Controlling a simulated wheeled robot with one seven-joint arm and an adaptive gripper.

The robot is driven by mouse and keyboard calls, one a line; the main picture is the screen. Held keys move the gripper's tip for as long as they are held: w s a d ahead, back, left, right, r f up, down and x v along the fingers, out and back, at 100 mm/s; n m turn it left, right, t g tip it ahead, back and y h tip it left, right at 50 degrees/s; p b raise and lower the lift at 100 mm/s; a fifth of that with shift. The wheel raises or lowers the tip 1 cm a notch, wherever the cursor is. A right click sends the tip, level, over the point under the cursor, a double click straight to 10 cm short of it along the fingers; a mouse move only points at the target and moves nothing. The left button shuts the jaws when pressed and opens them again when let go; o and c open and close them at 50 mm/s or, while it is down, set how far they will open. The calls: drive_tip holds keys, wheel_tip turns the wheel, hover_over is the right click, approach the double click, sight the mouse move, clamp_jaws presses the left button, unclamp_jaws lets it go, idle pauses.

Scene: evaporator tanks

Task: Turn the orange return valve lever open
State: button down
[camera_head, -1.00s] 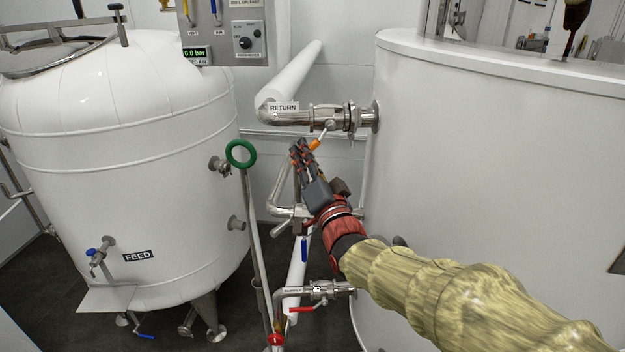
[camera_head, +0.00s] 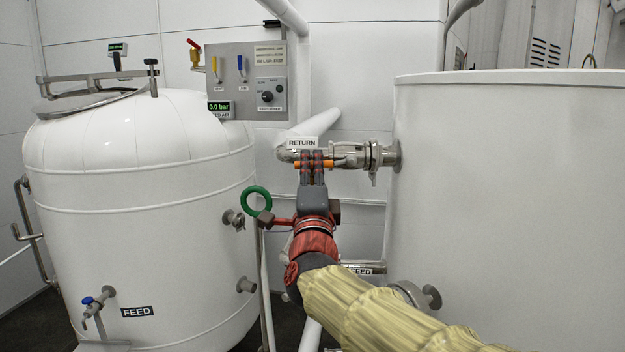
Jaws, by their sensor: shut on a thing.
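The orange return valve lever (camera_head: 328,164) lies roughly level along the steel return pipe, just under the RETURN label (camera_head: 302,143). Orange shows on both sides of my fingers. My gripper (camera_head: 312,158) points up and away from me and is shut on the orange lever. Its dark fingers hide the lever's middle part and some of the pipe behind. The return valve body (camera_head: 350,156) and its clamp (camera_head: 373,156) sit right of my gripper, where the pipe meets the large white tank (camera_head: 510,200).
A white feed tank (camera_head: 150,200) stands left with a blue-handled tap (camera_head: 92,301). A green ring handle (camera_head: 257,201) is close left of my gripper. A grey control panel (camera_head: 246,82) hangs above left. The wall above the pipe is clear.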

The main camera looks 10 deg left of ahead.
drive_tip(key=shift+r+m, duration=0.25)
drive_tip(key=shift+m, duration=0.05)
drive_tip(key=c, duration=1.9)
unclamp_jaws()
drive_tip(key=shift+f, duration=0.1)
drive_tip(key=v, duration=1.2)
drive_tip(key=shift+a, duration=0.1)
